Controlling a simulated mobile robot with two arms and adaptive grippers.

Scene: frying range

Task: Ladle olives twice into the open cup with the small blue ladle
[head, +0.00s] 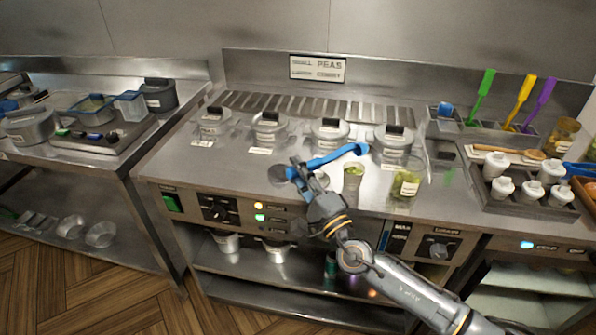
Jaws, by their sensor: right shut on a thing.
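My right gripper (297,170) is shut on the small blue ladle (335,157) near the left end of its handle. The ladle points right and slightly up, above the steel counter. Its blue right end is above an open cup (352,184) with green contents near the counter's front edge. I cannot tell whether the ladle holds anything. A clear labelled jar (405,186) with some green in it stands right of the cup. I cannot tell for sure which vessel holds the olives. My left gripper is out of view.
Several lidded, labelled containers (330,133) stand in a row behind the ladle. At the right are a tray of white-topped shakers (502,188) and upright green, yellow and purple utensils (526,95). Control knobs (218,211) line the counter front. The counter's left front is clear.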

